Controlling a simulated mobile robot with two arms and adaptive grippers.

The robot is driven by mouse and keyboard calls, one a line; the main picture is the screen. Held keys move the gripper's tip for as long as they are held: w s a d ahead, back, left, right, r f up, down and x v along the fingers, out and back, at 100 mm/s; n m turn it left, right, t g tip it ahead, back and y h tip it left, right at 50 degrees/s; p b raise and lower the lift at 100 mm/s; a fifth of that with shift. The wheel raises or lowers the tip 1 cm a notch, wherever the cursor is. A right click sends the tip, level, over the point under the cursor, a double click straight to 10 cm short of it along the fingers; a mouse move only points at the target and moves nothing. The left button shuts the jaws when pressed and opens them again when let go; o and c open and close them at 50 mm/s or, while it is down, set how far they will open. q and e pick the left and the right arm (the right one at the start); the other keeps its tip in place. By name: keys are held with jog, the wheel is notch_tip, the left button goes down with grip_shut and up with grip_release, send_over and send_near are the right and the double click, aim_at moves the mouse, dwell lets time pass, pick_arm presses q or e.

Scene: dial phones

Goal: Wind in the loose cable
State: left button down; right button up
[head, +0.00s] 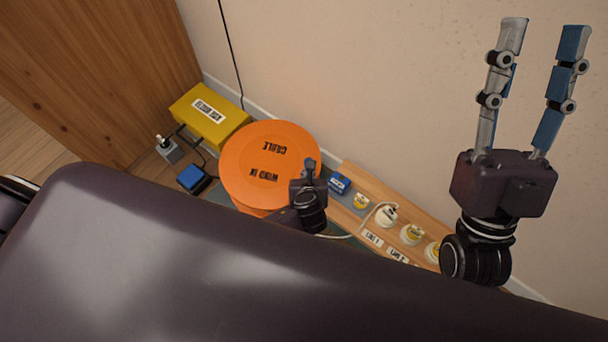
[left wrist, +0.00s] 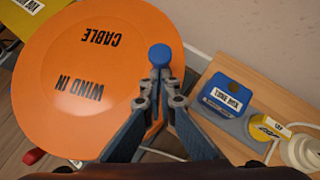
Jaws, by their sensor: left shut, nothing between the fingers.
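The round orange reel (head: 248,160), lettered "CABLE" and "WIND IN", stands on the low surface by the wall and fills the left of the left wrist view (left wrist: 60,125). A blue knob (left wrist: 159,55) shows at its right edge. My left gripper (left wrist: 158,78) is shut and empty at the knob; whether it touches cannot be told. In the head view my left gripper (head: 309,166) is over the reel's right edge. A pale cable (head: 345,236) runs from beside the reel to the wooden board. My right gripper (head: 545,27) is open and empty, raised at the right.
A yellow box (head: 190,120) and a small blue box (head: 192,178) sit left of the reel, with a lever switch (head: 167,149). The wooden board (head: 430,213) carries a blue labelled block (head: 339,184) and several round jacks. The wall is close behind.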

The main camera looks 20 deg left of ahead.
pick_arm(q)
jog(key=w, duration=0.1)
jog(key=w+n+y, duration=0.1)
jog(key=n+p, duration=0.1)
jog(key=shift+w+d+r+g, duration=0.1)
jog(key=shift+w+d+g, duration=0.2)
jog(key=shift+w, duration=0.1)
jog(key=shift+w+n+y, duration=0.5)
jog(key=shift+w+y, duration=0.1)
pick_arm(e)
jog(key=w+f+g+h, duration=0.1)
jog(key=w+f+g, duration=0.3)
jog(key=w+f, duration=0.2)
jog(key=shift+a+f+h, duration=0.25)
jog(key=shift+a+h, duration=0.05)
jog(key=shift+a, duration=0.1)
